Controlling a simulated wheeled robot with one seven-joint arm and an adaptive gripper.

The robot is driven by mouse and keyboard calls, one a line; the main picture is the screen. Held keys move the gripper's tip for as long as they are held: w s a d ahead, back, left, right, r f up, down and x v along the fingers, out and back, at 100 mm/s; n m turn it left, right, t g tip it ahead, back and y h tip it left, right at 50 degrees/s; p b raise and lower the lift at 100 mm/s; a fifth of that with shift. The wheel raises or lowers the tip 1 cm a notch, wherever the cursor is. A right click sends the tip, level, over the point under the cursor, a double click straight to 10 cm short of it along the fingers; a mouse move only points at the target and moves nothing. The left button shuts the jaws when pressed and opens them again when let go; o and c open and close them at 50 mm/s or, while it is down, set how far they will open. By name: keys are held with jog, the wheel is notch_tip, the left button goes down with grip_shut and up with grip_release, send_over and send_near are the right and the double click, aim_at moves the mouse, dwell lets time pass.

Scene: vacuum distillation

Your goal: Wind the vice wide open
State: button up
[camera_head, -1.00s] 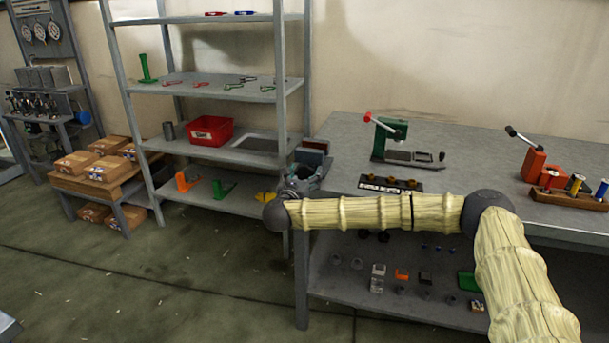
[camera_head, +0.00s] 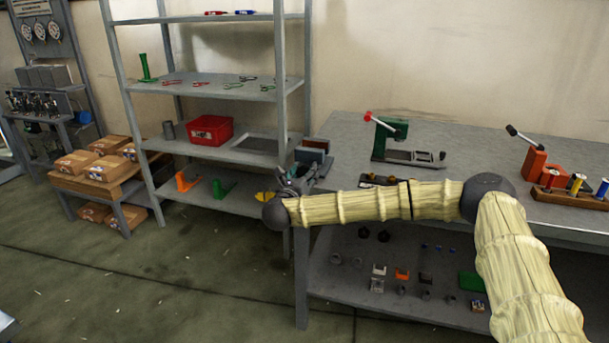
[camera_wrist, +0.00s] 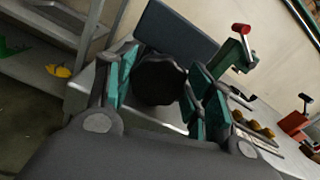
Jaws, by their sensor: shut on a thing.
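The vice (camera_head: 314,145) is a dark grey-blue block at the left end of the workbench, beside the shelf rack. In the wrist view its broad plate (camera_wrist: 178,36) stands behind a round black knob (camera_wrist: 160,79) with a lobed rim. My gripper (camera_wrist: 163,84) has its teal-padded fingers on either side of the knob and is shut on it. In the head view my gripper (camera_head: 296,180) is at the bench's left edge, just in front of the vice. The vice's jaw gap cannot be made out.
A green press (camera_head: 390,139) with a red-tipped lever and an orange press (camera_head: 533,165) stand on the bench. The shelf rack (camera_head: 215,200) is close on the left. My forearm crosses the bench's front edge. The floor in front is clear.

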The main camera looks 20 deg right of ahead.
dwell(0.3)
jog(key=o, duration=1)
jog(key=shift+s, duration=0.1)
jog(key=v, duration=1.2)
